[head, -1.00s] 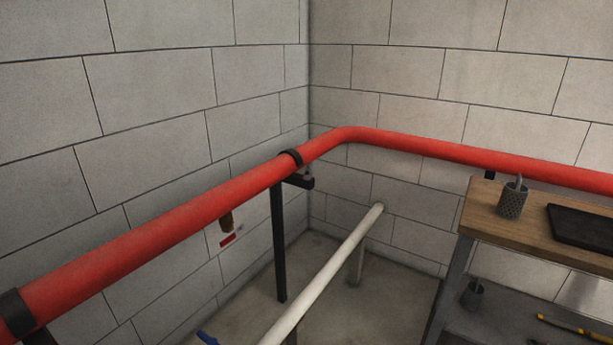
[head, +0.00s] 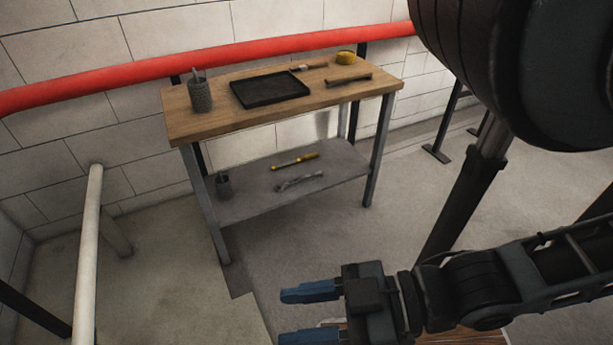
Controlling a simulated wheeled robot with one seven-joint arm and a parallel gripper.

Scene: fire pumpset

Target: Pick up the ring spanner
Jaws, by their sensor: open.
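A silver spanner (head: 299,181) lies on the grey lower shelf of the workbench, in front of a yellow-handled tool (head: 295,161). It looks like the ring spanner, but its ends are too small to make out clearly. My gripper (head: 310,314) is at the bottom middle of the head view, with its two blue fingers spread apart and pointing left. It is open and empty, nearer to me than the bench and well apart from the spanner.
The workbench has a wooden top (head: 215,117) above the lower shelf (head: 245,201). On top are a black tray (head: 270,89), a mesh cup (head: 200,95) and yellow tape (head: 345,57). A small cup (head: 223,186) stands on the shelf. A white pipe (head: 88,245) runs at left. Floor before the bench is clear.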

